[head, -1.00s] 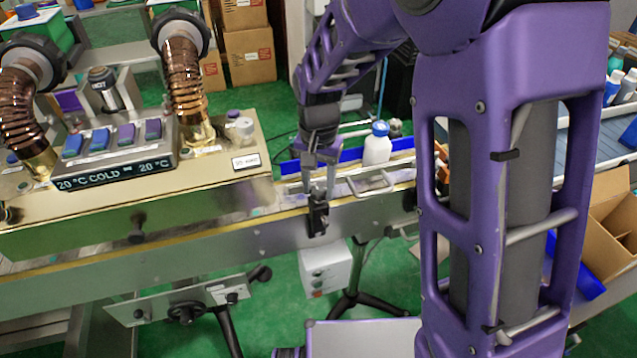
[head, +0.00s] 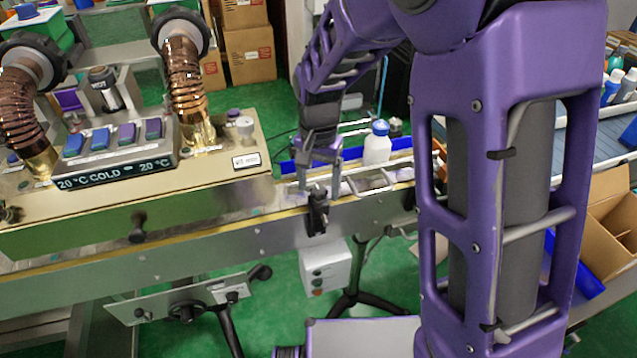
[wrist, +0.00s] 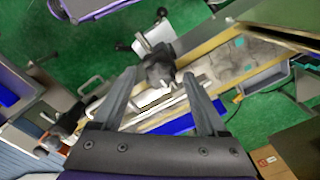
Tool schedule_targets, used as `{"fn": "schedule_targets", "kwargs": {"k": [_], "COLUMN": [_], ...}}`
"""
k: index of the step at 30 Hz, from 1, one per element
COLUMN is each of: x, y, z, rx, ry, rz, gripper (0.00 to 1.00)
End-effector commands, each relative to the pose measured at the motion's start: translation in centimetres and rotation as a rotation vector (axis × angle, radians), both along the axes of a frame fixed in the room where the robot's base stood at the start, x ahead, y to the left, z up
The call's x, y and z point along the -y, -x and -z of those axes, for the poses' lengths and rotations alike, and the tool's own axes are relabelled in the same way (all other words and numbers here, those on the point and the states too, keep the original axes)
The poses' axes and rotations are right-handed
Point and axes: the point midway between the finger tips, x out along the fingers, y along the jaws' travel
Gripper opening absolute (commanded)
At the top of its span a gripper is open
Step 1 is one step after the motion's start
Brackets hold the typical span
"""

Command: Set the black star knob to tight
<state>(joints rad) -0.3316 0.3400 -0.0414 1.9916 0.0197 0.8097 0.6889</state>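A black knob on a black clamp (head: 317,212) sits on the front edge of the conveyor rail in the head view. In the wrist view the black knob (wrist: 158,68) shows ahead of the fingertips, roughly between them; its lobes are too small to make out. My gripper (head: 319,187) is above the clamp in the head view, pointing down. In the wrist view my gripper (wrist: 159,78) is open, with its two fingers wide apart and nothing held. I cannot tell whether a fingertip touches the knob.
A grey control box (head: 325,268) hangs below the rail.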

Motion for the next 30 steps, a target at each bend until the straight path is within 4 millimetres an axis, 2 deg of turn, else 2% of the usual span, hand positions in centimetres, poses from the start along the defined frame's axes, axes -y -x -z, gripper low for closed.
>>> {"fn": "schedule_targets", "kwargs": {"k": [7, 11, 14, 24, 30], "x": [0.0, 0.0, 0.0, 0.0, 0.0], "y": [0.0, 0.0, -0.1, -0.1, 0.0], "z": [0.0, -0.9, -2.5, -10.8, -14.9], "rx": [0.000, 0.001, 0.003, 0.005, 0.004], "ry": [0.000, -0.001, -0.001, -0.001, -0.001], "rz": [-0.001, -0.001, -0.001, -0.001, -0.001], "gripper": [0.75, 0.75, 0.75, 0.75, 0.75]}}
